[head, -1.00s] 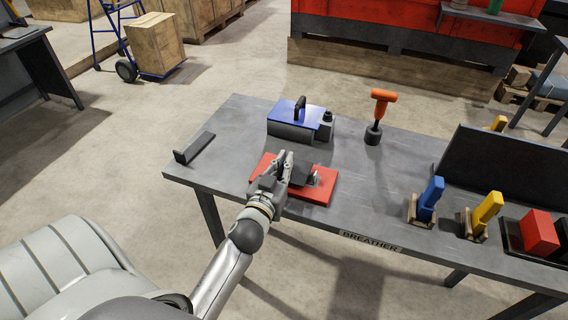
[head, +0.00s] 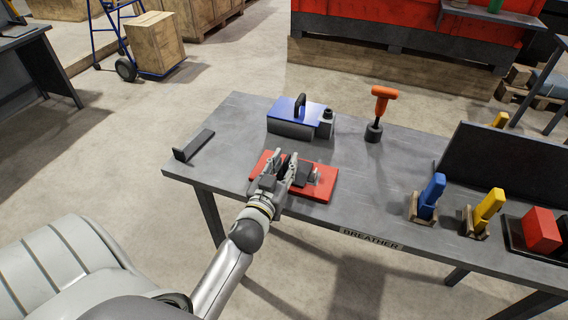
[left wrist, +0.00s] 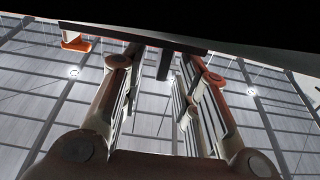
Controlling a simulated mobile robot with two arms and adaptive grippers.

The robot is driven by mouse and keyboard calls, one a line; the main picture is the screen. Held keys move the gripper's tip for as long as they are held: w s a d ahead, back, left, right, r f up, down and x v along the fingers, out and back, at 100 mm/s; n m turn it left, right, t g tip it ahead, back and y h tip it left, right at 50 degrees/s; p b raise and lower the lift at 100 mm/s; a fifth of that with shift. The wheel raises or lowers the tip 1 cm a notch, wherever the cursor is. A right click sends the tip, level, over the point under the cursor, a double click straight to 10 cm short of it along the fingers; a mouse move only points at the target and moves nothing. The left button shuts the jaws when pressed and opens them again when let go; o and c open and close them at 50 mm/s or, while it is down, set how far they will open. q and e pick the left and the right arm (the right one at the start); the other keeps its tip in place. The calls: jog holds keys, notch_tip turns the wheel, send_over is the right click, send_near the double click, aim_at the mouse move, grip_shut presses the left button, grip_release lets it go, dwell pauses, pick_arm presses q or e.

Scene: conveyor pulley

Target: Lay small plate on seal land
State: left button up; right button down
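My left gripper (head: 287,166) is over the red flat base (head: 319,189) near the table's front edge. Its two fingers are spread apart. A dark grey flat piece, which looks like the small plate (head: 302,174), is between and beside the fingers, over the red base. I cannot tell whether it rests flat there, and the seal land cannot be made out. The left wrist view looks up between the spread fingers (left wrist: 165,80), with a dark bar at the top. My right gripper is not in view.
Behind the base stand a blue-topped block with a handle (head: 295,113) and an orange-handled tool (head: 380,107). A dark angled bracket (head: 195,146) lies at the left. Blue (head: 430,196) and yellow (head: 487,210) pieces stand in holders at the right. The table's middle is clear.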

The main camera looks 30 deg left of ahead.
pick_arm(q)
jog(key=shift+f, duration=0.2)
jog(key=shift+s, duration=0.2)
jog(key=shift+v, duration=3.6)
jog(key=shift+d+r, duration=0.1)
jog(key=shift+r, duration=0.05)
